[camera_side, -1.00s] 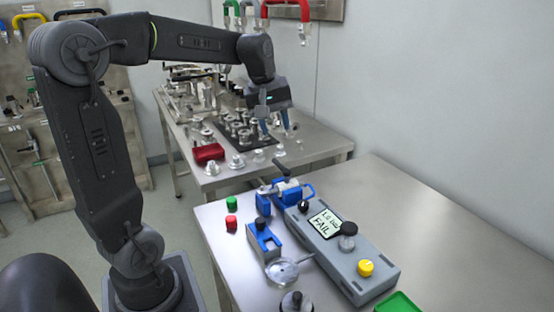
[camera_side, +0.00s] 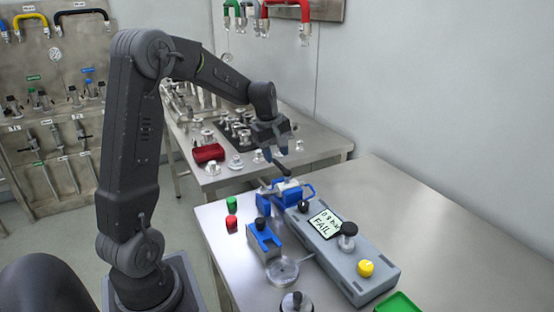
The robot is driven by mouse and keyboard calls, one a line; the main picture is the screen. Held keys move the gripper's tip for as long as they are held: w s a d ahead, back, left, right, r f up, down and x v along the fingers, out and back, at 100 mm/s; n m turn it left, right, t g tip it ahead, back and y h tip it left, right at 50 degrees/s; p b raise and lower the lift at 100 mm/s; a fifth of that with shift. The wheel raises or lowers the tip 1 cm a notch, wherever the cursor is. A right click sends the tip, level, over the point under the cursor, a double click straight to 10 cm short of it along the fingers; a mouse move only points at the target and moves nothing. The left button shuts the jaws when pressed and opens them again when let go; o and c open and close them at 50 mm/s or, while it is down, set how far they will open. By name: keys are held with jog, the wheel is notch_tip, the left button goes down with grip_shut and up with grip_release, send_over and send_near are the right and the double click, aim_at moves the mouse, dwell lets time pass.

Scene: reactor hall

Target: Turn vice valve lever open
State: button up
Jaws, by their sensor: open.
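The blue vice (camera_side: 283,193) stands at the far left part of the near metal table, beside the grey tester box. Its dark valve lever (camera_side: 281,169) sticks up from the top and leans toward the upper left. Whether a fingertip touches the lever, I cannot tell.
The grey tester box (camera_side: 345,252) has a display reading FAIL, black knobs and a yellow button (camera_side: 366,268). The table's right side is clear.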

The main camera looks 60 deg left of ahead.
jog(key=shift+w+f, duration=0.25)
jog(key=shift+f, duration=1.05)
jog(key=shift+c, duration=0.3)
grip_shut()
